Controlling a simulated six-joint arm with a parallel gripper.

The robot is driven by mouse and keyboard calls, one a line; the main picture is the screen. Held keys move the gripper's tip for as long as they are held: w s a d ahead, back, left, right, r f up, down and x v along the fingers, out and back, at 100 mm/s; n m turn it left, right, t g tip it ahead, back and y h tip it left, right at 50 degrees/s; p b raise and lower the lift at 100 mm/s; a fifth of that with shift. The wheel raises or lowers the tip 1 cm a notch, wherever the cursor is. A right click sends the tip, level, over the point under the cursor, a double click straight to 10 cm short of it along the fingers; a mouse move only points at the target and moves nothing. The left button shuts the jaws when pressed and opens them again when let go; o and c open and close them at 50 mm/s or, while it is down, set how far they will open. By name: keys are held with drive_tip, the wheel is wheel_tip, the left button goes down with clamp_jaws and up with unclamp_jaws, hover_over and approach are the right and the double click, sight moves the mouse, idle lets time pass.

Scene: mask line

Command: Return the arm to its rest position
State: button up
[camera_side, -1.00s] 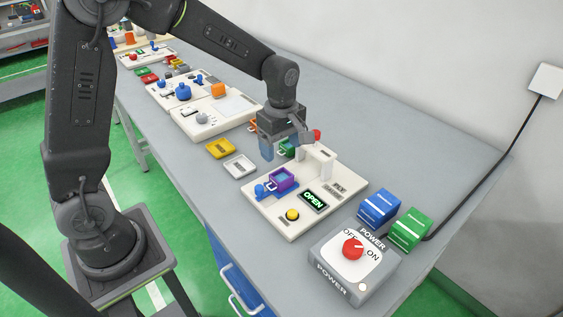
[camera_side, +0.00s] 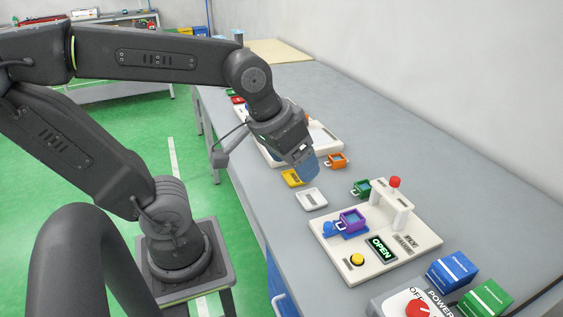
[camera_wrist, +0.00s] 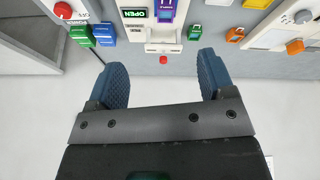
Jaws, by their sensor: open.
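My gripper (camera_wrist: 165,82) shows in the wrist view with its two blue fingers spread wide and nothing between them. In the side view my gripper (camera_side: 304,165) is raised over the bench, left of and behind the white station that has the green OPEN display (camera_side: 380,248). My arm is bent, with its upper links stretched across the top left of the side view. The far finger is mostly hidden in the side view.
The grey bench (camera_side: 400,140) is clear toward the wall. The white station (camera_side: 415,247) holds a purple frame (camera_side: 351,220) and a red-topped post (camera_side: 395,183). Green (camera_side: 361,189), orange (camera_side: 337,160), yellow (camera_side: 291,178) and white (camera_side: 311,199) pieces lie nearby. A power box (camera_side: 410,303) stands at front right.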

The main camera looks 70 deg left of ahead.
drive_tip(key=shift+s+d+f+m+t, duration=0.15)
drive_tip(key=shift+s+m+t, duration=0.25)
drive_tip(key=shift+s+m, duration=0.8)
